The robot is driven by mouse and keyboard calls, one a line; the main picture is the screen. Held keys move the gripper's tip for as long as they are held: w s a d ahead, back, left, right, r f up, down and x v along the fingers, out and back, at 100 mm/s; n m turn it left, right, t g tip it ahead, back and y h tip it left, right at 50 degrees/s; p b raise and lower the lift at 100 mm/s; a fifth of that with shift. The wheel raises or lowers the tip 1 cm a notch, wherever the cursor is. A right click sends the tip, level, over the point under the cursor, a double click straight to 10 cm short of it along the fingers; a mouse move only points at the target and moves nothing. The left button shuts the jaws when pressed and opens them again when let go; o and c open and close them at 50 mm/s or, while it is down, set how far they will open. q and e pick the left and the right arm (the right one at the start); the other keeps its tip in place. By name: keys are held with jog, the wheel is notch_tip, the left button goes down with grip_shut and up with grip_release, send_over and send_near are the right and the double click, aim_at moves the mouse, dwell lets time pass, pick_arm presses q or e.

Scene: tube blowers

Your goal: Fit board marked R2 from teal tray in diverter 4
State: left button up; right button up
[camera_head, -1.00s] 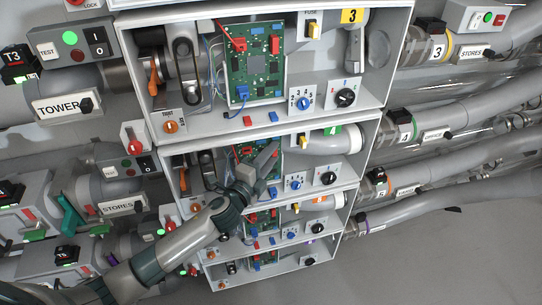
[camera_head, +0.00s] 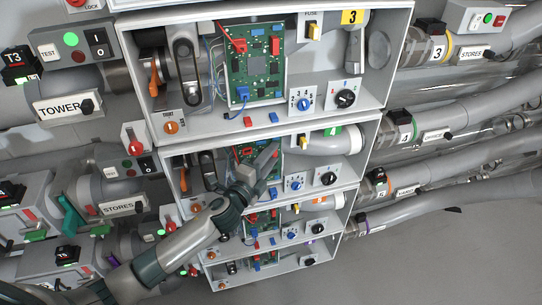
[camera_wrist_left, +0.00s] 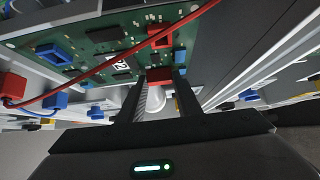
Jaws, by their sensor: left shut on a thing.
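Diverter 4 is the second open box (camera_head: 352,168) in the head view, its outlet pipe tagged 4 (camera_head: 403,135). A green circuit board (camera_head: 245,153) shows inside it, partly hidden by my left gripper (camera_head: 270,163). In the left wrist view, the green board (camera_wrist_left: 100,45) lies just beyond my left gripper (camera_wrist_left: 160,88). The fingers are shut on a red block (camera_wrist_left: 159,75) at the board's near edge. A white marking (camera_wrist_left: 119,62) there is too partial to read. I cannot tell whether the board is fully seated. No teal tray is in view. My right gripper is not in view.
A red cable (camera_wrist_left: 85,75) crosses in front of the board from a red plug (camera_wrist_left: 12,87); blue plugs (camera_wrist_left: 55,103) are beside it. Diverter 3 (camera_head: 385,60) is above, and more boxes are below. Pipes fill the right side. Bare floor (camera_head: 430,265) is at lower right.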

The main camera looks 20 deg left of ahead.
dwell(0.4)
pick_arm(q)
jog(key=shift+w+a, duration=0.15)
jog(key=shift+w, duration=0.05)
jog(key=o, duration=1.3)
jog(key=shift+c, duration=0.2)
jog(key=shift+s, duration=0.1)
jog(key=s+a+b, duration=0.3)
jog(key=s+b, duration=0.2)
jog(key=s, duration=1.2)
jog(key=shift+a, duration=0.15)
